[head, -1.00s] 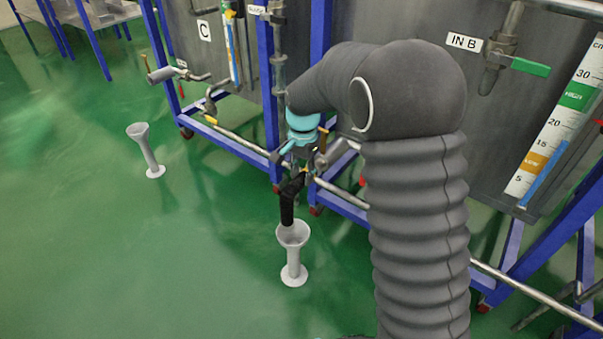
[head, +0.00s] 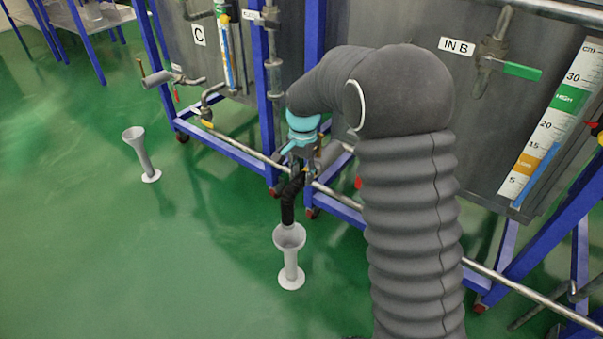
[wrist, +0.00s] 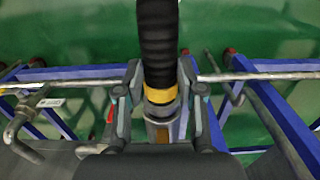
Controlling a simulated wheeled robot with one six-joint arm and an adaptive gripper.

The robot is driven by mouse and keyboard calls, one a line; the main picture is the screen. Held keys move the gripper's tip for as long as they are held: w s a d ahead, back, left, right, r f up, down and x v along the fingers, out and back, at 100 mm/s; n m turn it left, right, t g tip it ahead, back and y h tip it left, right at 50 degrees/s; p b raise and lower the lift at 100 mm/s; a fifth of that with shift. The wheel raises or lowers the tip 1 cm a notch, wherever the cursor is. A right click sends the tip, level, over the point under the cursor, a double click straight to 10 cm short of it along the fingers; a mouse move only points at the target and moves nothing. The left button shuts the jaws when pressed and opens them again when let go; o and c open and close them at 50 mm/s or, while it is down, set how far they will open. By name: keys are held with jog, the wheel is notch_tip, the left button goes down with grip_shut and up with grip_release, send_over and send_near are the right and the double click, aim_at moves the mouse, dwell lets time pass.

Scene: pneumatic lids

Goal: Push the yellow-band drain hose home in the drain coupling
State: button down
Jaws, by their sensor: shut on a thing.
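The black ribbed drain hose (head: 288,207) runs down from my gripper (head: 300,160), its free end at or just over the mouth of a grey funnel stand (head: 290,238). In the wrist view the hose (wrist: 157,45) comes down between the fingers of my gripper (wrist: 158,98), which is shut on it. Its yellow band (wrist: 160,95) shows between the fingers. A grey metal collar (wrist: 160,108), apparently the drain coupling, is in line just below the band. Whether the hose end is fully seated in it is hidden. My arm and gripper hide this joint in the head view.
Steel tanks on blue frames (head: 232,148) stand behind, with a long pipe (head: 500,281) along the front. A second funnel stand (head: 142,155) is at left. A green-handled valve (head: 521,70) is at right.

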jog(key=shift+w+d, duration=0.1)
jog(key=shift+w, duration=0.05)
jog(key=c, duration=0.6)
grip_release()
notch_tip(320, 180, up, 12)
